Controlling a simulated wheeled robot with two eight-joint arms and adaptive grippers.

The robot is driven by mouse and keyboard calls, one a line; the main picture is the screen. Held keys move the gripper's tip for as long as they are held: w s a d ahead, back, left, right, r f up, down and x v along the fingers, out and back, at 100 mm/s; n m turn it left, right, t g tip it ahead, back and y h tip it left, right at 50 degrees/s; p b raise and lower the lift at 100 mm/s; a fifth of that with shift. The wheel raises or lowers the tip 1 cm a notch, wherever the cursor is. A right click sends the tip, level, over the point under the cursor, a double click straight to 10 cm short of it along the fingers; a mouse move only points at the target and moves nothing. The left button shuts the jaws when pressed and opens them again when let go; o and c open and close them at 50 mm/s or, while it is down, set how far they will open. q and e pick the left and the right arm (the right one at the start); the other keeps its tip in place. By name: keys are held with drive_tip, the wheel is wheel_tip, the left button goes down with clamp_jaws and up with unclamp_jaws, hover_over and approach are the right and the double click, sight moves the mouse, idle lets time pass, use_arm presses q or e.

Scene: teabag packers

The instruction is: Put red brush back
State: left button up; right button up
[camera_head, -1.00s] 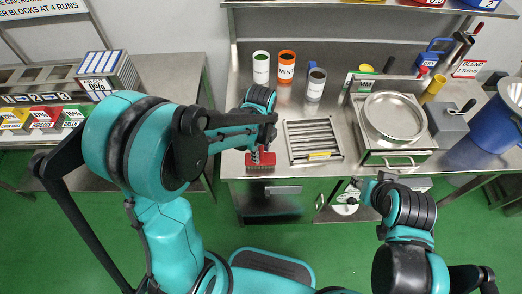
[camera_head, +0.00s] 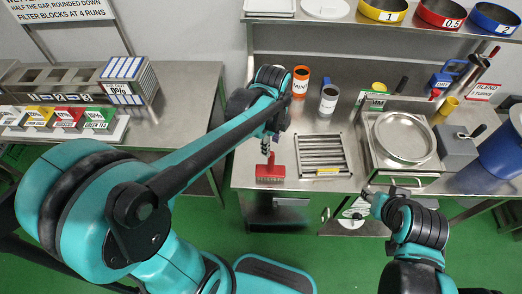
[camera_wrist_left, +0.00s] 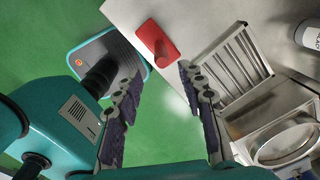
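The red brush (camera_head: 270,172) is at the front edge of the steel table, left of the slatted rack. Its narrow handle rises toward my left gripper. In the left wrist view the brush (camera_wrist_left: 157,42) shows ahead of the fingertips, apart from them. My left gripper (camera_wrist_left: 160,68) is open and empty, with a wide gap between its fingers. In the head view the left gripper (camera_head: 268,140) is above the brush, partly covered by my arm. My right gripper (camera_head: 371,193) is low at the table's front, right of the rack; its fingers are too small to read.
The slatted rack (camera_head: 322,155) lies right of the brush, with a round pan (camera_head: 403,137) on a steel unit beyond it. A side table (camera_head: 160,118) is at left.

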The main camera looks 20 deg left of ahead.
use_arm(q)
drive_tip(key=s+a+r+n+t, duration=0.2)
drive_tip(key=s+n+t, duration=0.1)
drive_tip(key=n, duration=0.7)
drive_tip(key=s+a+r+n+t, duration=0.1)
drive_tip(key=s+a+n+t, duration=0.1)
drive_tip(key=s+n, duration=0.4)
drive_tip(key=n+t, duration=0.1)
drive_tip(key=n, duration=0.3)
drive_tip(key=shift+s+a+r+t, duration=0.25)
drive_tip(key=shift+s+r+t, duration=0.05)
drive_tip(key=shift+r, duration=0.1)
